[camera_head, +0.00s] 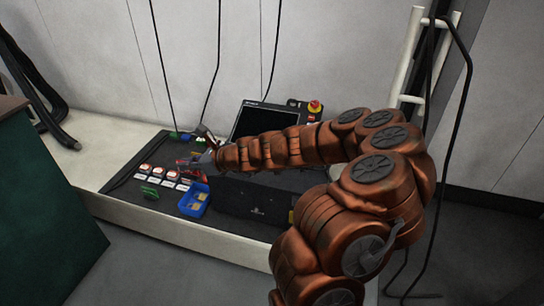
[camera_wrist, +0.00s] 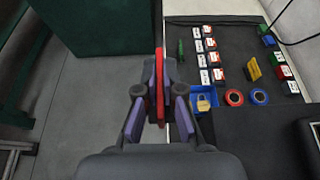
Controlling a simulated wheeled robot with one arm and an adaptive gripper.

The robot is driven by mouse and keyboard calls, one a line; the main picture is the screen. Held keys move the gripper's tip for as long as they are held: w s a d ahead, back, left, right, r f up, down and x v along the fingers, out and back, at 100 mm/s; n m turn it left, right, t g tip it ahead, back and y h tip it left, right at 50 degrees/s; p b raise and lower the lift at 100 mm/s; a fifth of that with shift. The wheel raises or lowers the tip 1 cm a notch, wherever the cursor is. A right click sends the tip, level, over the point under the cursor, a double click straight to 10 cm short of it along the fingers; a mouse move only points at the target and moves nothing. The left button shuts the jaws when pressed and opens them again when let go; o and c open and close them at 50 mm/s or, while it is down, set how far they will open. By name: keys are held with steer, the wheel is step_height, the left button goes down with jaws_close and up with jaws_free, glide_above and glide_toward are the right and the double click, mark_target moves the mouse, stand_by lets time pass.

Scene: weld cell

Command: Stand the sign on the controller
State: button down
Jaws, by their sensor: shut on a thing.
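My gripper (camera_wrist: 160,95) is shut on a thin red panel, which I take to be the sign (camera_wrist: 160,70). The wrist view shows it nearly edge-on, so its face cannot be read. In the head view my gripper (camera_head: 198,162) is over the bench's dark mat, with a bit of the red sign (camera_head: 183,163) showing at its tip. The controller (camera_head: 257,121), a black unit with a dark screen and a red stop button on yellow (camera_head: 315,106), stands at the back, right of my gripper. My arm hides its lower front.
A blue bin (camera_head: 200,209) and a green item (camera_head: 150,193) lie on the mat near several red-and-white boxes (camera_head: 145,169). Red (camera_wrist: 234,97) and blue (camera_wrist: 259,96) rings lie beside the bin. Cables hang over the bench. A green cabinet (camera_head: 45,200) stands left.

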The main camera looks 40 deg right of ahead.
steer(key=s+d+b, duration=0.1)
steer(key=d, duration=0.4)
steer(key=s+d+f+b, duration=0.1)
steer(key=d, duration=0.4)
steer(key=s+d+b, duration=0.1)
steer(key=d, duration=0.4)
steer(key=shift+s+d+f+b, duration=0.1)
steer(key=shift+d+f+b, duration=0.15)
steer(key=shift+f+b, duration=1.15)
steer(key=shift+f, duration=0.7)
steer(key=shift+r, duration=0.1)
steer(key=c, duration=1.8)
jaws_free()
steer(key=shift+f, duration=0.2)
steer(key=o, duration=0.5)
steer(key=shift+r, duration=0.1)
